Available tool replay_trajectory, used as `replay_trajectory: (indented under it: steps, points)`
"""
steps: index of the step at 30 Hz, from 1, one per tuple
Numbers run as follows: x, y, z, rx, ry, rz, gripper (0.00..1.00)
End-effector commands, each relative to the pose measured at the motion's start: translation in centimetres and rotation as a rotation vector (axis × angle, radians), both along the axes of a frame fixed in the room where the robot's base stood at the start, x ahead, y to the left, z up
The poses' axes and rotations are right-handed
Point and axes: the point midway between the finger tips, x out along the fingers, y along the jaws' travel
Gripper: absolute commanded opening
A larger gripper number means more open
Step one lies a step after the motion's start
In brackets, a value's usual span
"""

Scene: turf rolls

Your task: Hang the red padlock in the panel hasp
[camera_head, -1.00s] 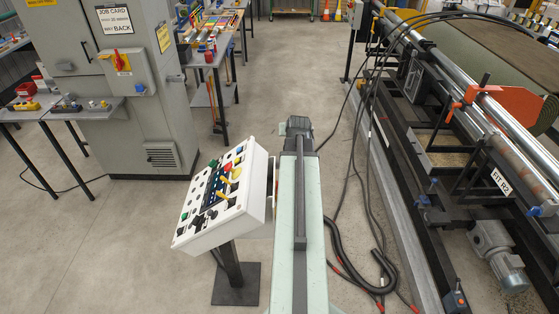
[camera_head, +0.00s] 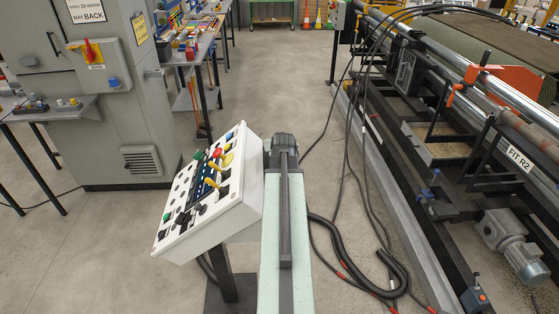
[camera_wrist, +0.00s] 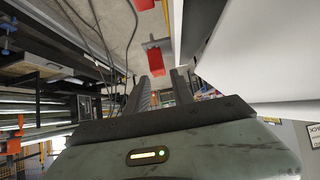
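I cannot make out the red padlock for certain. A red block with a grey top (camera_wrist: 157,60) shows just beyond my fingertips in the wrist view; I cannot tell whether it is the padlock. My gripper (camera_wrist: 163,78) has its two dark fingers apart, with background showing between them. The grey cabinet (camera_head: 100,140) stands at the left of the head view, with a red and yellow rotary switch (camera_head: 92,50) on a grey box. A hasp is not clear on it. Small red pieces (camera_head: 190,54) lie on the bench behind.
A white control console (camera_head: 212,190) with coloured buttons and levers stands close on the left. The roller machine (camera_head: 450,150) fills the right, with black hoses (camera_head: 350,250) on the floor beside it. Clear floor (camera_head: 270,80) lies ahead.

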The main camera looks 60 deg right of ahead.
Motion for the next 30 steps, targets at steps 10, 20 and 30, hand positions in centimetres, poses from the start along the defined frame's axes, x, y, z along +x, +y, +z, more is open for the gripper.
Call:
replay_trajectory:
  steps: [10,20,30]
  points:
    - [0.9,-2.0,-1.8,0.000,0.000,-0.005,0.29]
    - [2.2,-4.3,-3.8,0.000,0.000,-0.006,0.29]
    - [3.1,-5.5,-4.6,0.000,0.000,-0.006,0.29]
